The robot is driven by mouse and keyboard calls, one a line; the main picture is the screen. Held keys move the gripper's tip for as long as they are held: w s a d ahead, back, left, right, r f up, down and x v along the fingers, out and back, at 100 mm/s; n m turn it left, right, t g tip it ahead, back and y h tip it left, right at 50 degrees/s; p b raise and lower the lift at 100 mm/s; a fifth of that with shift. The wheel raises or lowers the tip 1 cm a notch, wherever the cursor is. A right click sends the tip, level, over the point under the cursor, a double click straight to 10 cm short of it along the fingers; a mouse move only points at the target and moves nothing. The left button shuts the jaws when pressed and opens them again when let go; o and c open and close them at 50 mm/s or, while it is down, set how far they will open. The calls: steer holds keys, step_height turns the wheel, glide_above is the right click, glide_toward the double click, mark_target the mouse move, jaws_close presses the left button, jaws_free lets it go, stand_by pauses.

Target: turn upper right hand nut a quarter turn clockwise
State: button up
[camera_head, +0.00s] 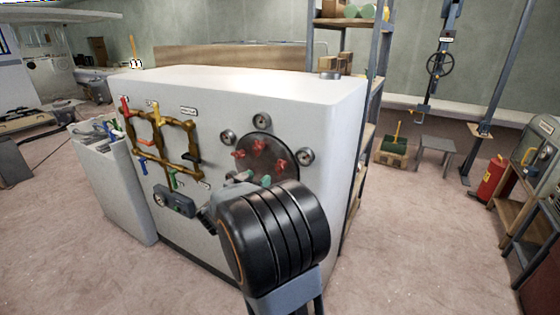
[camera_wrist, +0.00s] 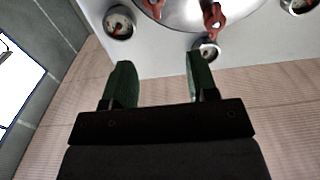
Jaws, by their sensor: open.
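A round dark plate (camera_head: 262,150) is on the front of a white cabinet (camera_head: 225,95), with several red nuts on it. One red nut (camera_head: 255,145) is near the plate's top and another (camera_head: 281,165) is at its right; I cannot tell for sure which is the upper right hand one. In the wrist view, two red nuts show at the top edge, one (camera_wrist: 214,17) beyond the right fingertip. My gripper (camera_wrist: 160,68) is open and empty, with green fingers apart. In the head view its fingertips (camera_head: 254,179) are by the plate's lower edge, partly hidden by my arm.
Several round gauges, one (camera_head: 227,137) at the left and one (camera_head: 305,156) at the right, surround the plate. Brass pipes (camera_head: 158,135) with coloured handles and a grey box (camera_head: 175,200) are on the cabinet's left part. Shelving (camera_head: 375,95) stands behind. Open floor (camera_head: 410,240) lies right.

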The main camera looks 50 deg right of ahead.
mark_target(279, 162)
steer(key=x, duration=0.6)
steer(key=p+x, duration=0.1)
steer(key=x, duration=0.6)
steer(key=shift+s+d, duration=0.15)
steer(key=shift+d, duration=0.15)
steer(key=shift+c, duration=0.5)
steer(key=c, duration=0.8)
steer(key=shift+s+f+m+b, duration=0.1)
steer(key=shift+f+m+b, duration=0.05)
steer(key=shift+m+b, duration=0.3)
steer(key=o, duration=0.9)
steer(key=b+v, duration=0.1)
steer(key=v, duration=1.2)
steer(key=shift+a, duration=0.4)
